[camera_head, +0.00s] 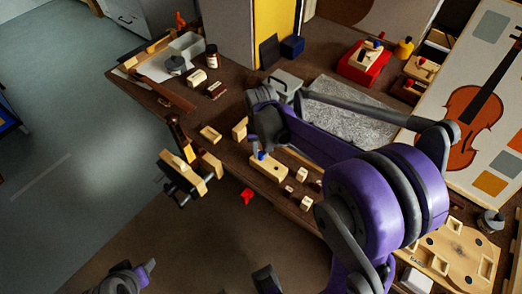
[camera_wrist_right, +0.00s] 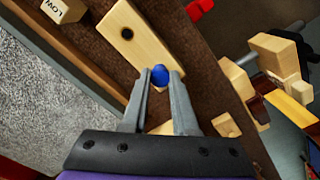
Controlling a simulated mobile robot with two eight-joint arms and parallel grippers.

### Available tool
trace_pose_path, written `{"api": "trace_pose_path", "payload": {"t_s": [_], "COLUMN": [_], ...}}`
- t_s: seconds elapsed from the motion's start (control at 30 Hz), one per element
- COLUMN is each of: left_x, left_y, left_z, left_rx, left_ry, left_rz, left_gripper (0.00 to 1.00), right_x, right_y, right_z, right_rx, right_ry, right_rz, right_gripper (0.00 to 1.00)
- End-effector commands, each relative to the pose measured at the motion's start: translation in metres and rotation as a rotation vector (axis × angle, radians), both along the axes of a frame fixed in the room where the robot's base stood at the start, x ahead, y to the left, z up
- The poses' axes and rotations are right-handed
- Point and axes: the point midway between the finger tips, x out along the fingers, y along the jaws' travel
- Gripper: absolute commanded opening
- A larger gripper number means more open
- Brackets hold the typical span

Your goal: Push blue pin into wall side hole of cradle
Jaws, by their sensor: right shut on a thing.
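The cradle is a pale wooden block (camera_head: 270,168) near the front edge of the bench. In the right wrist view the cradle (camera_wrist_right: 140,40) shows one dark open hole (camera_wrist_right: 127,33) towards its far end. My right gripper (camera_wrist_right: 160,74) is shut on the blue pin (camera_wrist_right: 160,75), whose rounded blue top shows between the fingertips over the block's near part. The pin also shows as a small blue spot in the head view (camera_head: 261,155). Its lower end is hidden, so I cannot tell how deep it sits. A grey and purple part of my left arm shows at the lower left.
A block marked LOW (camera_wrist_right: 63,8) stands beside the cradle. Small wooden blocks (camera_head: 302,174) lie to its right in the head view. A red piece (camera_head: 247,197) is near the bench edge. A clamp with wooden jaws (camera_head: 182,172) is at the bench's left edge.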

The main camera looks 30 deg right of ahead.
Motion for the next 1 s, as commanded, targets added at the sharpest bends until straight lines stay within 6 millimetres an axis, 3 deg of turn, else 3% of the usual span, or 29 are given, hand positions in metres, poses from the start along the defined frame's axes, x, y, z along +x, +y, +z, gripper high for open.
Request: {"api": "trace_pose_path", "payload": {"t_s": [1.0], "left_x": [0.0009], "left_y": [0.0], "left_z": [0.0063], "left_rx": [0.0], "left_ry": [-0.002], "left_rz": [0.0], "left_gripper": [0.5], "right_x": [0.0], "right_y": [0.0], "right_z": [0.0087], "right_rx": [0.0], "right_ry": [0.0], "right_rz": [0.0], "right_gripper": [0.0]}}
